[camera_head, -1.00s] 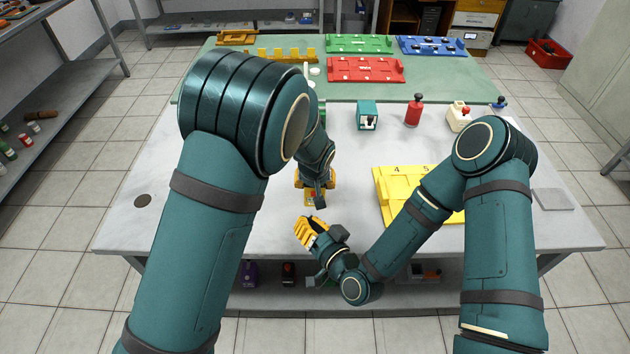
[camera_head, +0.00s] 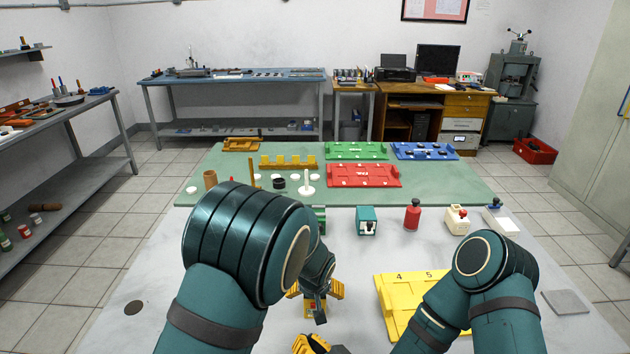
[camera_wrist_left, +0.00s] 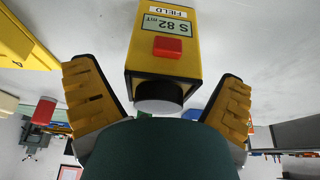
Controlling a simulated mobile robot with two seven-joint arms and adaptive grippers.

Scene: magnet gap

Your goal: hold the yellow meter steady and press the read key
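The yellow meter (camera_head: 311,310) stands on the grey table in front of me, partly hidden by my left wrist in the head view. In the left wrist view the meter (camera_wrist_left: 184,68) shows upside down, with a display reading "S 82 mT", a FIELD label, a red key (camera_wrist_left: 168,47) and a black round end. My left gripper (camera_head: 316,291) is open, its yellow fingers on either side of the meter, with gaps visible. My right gripper (camera_head: 312,344) is nearer me, at the bottom edge and partly cut off. Its yellow fingers look close together and empty, apart from the meter.
A yellow numbered plate (camera_head: 392,298) lies right of the meter, partly under my right arm. A teal block (camera_head: 366,220), a red bottle (camera_head: 412,215) and a white box with a red knob (camera_head: 457,219) stand behind. Red (camera_head: 364,175) and green trays lie on the green mat.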

